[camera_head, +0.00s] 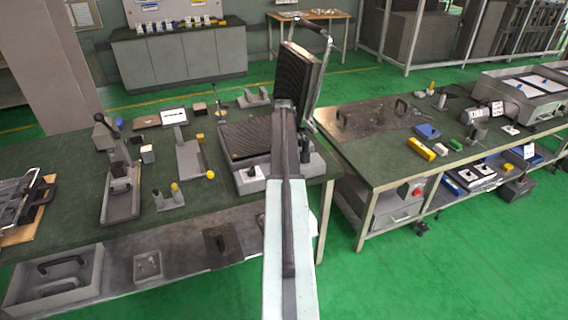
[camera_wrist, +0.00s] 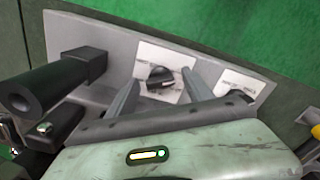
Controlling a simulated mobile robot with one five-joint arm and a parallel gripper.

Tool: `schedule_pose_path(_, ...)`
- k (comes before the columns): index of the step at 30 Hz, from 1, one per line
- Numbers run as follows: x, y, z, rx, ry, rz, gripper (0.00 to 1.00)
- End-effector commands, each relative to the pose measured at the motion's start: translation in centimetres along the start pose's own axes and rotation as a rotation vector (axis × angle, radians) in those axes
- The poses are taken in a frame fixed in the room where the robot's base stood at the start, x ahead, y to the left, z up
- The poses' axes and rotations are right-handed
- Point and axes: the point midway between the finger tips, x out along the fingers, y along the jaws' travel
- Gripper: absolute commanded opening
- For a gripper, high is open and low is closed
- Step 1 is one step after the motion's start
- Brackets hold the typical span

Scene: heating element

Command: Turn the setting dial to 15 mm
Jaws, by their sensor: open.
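The setting dial (camera_wrist: 160,74) is a small black knob on a white label plate (camera_wrist: 178,55), on the sloping grey front panel of the machine. In the wrist view my gripper (camera_wrist: 162,78) is open, with one finger to each side of the dial. Whether either finger touches the knob I cannot tell. The scale marks are too small to read. In the head view the machine has a ridged dark lower plate (camera_head: 247,138) and a raised ridged upper plate (camera_head: 298,76). My arm covers part of it, and my gripper cannot be made out there.
A thick black cylindrical handle (camera_wrist: 50,82) juts out left of the dial in the wrist view. A second white label (camera_wrist: 240,84) lies to its right. In the head view, other tools stand on the green bench (camera_head: 80,165) to the left, and a second bench (camera_head: 370,160) stands right.

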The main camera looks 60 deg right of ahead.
Motion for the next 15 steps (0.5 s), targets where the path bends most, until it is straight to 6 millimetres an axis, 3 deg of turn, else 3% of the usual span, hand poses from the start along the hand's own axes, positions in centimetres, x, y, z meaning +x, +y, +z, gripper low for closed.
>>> schedule_pose_path(2,-0.1,-0.02,-0.02,0.0,0.0,0.0,0.6)
schedule_pose_path(6,-0.11,-0.03,-0.04,0.0,0.0,0.0,0.21)
schedule_pose_path(9,-0.11,-0.04,-0.05,-0.001,0.0,0.0,0.0)
schedule_pose_path(10,-0.11,0.92,-0.31,-0.001,0.0,0.0,0.0)
schedule_pose_path(15,-0.11,0.19,-0.13,0.013,0.001,0.005,0.0)
